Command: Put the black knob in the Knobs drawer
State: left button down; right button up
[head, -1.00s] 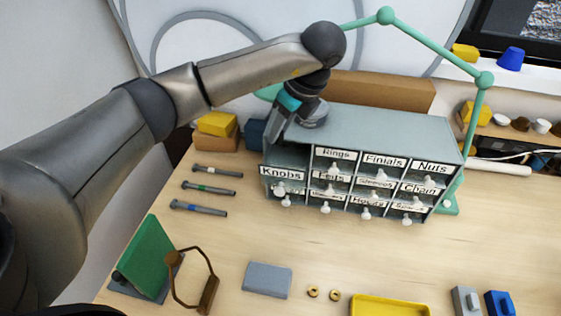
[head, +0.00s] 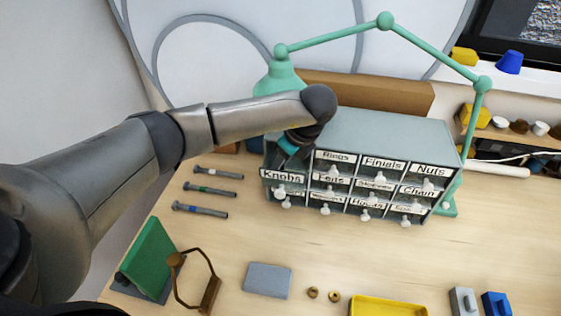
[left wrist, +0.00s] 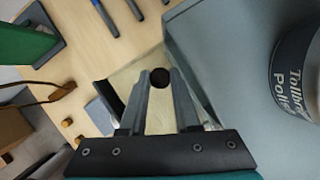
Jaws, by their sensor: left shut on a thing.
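The black knob (left wrist: 160,77) shows between the fingertips of my left gripper (left wrist: 160,80) in the left wrist view, and the gripper is shut on it. In the head view my left gripper (head: 287,150) points down at the left end of the grey drawer cabinet (head: 385,128), its tips hidden. The Knobs drawer (head: 282,175) is top left and stands pulled out, its label in front of the others. In the left wrist view the gripper is over the open drawer (left wrist: 125,75); its exact height above the floor is unclear. My right gripper is not in view.
A green lamp (head: 430,47) arches behind the cabinet. Several screwdriver-like tools (head: 218,173) lie left of it. A green block (head: 148,256), a brown wire-handled piece (head: 210,293), a grey pad (head: 267,280) and a yellow tray (head: 388,305) are at the front. The middle tabletop is clear.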

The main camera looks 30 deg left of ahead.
pick_arm(q)
jog(key=c, duration=0.9)
grip_release()
jog(key=v, duration=1.2)
